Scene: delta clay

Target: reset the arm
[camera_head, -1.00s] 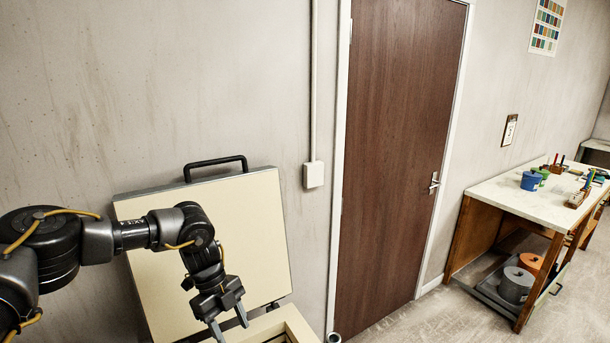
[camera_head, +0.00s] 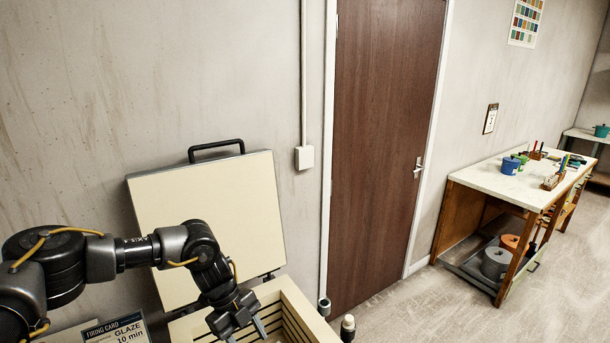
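My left arm (camera_head: 125,252) comes in from the left, bent downward at the wrist. My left gripper (camera_head: 245,334) points down at the near left side of an open cream box (camera_head: 295,300) with dark slotted inner walls. Its fingers look spread apart, with nothing visible between them; the tips are close to the bottom edge of the view. The box's raised lid (camera_head: 215,210), with a black handle (camera_head: 216,148), stands behind the arm against the wall. My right arm and gripper are not in view.
A firing card (camera_head: 118,331) is at the bottom left. A closed brown door (camera_head: 380,150) is in the middle. At right, a workbench (camera_head: 490,188) bears a blue pot (camera_head: 510,166) and tools, with reels (camera_head: 495,262) below. Open floor (camera_head: 420,300) lies in front.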

